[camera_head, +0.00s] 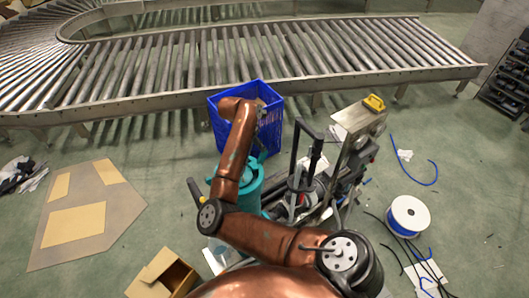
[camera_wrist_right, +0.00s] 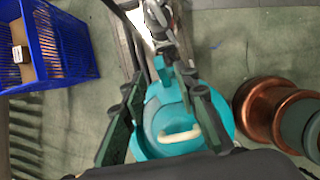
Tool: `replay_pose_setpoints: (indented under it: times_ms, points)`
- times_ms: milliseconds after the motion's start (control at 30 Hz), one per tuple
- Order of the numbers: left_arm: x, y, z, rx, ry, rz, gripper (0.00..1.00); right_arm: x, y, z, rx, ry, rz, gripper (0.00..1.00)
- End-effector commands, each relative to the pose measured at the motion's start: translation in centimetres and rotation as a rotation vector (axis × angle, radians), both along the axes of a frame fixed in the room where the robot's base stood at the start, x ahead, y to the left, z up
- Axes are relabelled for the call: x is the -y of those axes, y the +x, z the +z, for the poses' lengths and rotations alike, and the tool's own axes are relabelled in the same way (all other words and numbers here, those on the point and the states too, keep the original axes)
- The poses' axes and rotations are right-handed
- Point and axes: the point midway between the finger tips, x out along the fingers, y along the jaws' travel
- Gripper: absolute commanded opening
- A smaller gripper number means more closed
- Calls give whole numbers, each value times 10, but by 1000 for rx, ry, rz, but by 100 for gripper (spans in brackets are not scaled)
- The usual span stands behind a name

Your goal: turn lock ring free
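A teal round canister (camera_head: 247,188) stands on the floor in front of the blue crate in the head view, partly hidden by my copper arm. In the right wrist view the teal canister (camera_wrist_right: 222,112) lies below and between my fingers, with a curved cream handle (camera_wrist_right: 180,135) on top. I cannot tell for sure which part is the lock ring. My right gripper (camera_wrist_right: 167,92) is open, its two dark green fingers spread on either side of the teal top part. My left gripper is not in view.
A blue crate (camera_head: 281,112) stands just behind the canister; it shows in the wrist view (camera_wrist_right: 75,45). A metal stand with tools (camera_head: 352,155) is close on the right. A cable spool (camera_head: 408,215), a cardboard box (camera_head: 160,275) and a roller conveyor (camera_head: 330,50) surround it.

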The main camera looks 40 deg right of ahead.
Motion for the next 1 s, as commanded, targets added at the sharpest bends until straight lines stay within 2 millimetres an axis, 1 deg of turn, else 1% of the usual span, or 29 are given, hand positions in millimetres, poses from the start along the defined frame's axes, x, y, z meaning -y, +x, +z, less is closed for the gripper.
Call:
replay_pose_setpoints:
  times_ms: [33,100,400,533,667,900,1000]
  points:
    - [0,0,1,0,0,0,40,-3,1,-3,1,15,0,28]
    - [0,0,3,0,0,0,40,-1,0,-10,0,21,-1,28]
    - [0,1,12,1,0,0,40,18,-3,-52,-2,17,-1,28]
    - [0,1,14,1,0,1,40,23,-3,-64,-1,15,-2,28]
    - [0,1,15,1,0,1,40,25,-3,-71,1,15,0,28]
    - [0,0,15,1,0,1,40,25,-3,-71,1,15,0,28]
    - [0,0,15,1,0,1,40,25,-3,-71,1,14,0,21]
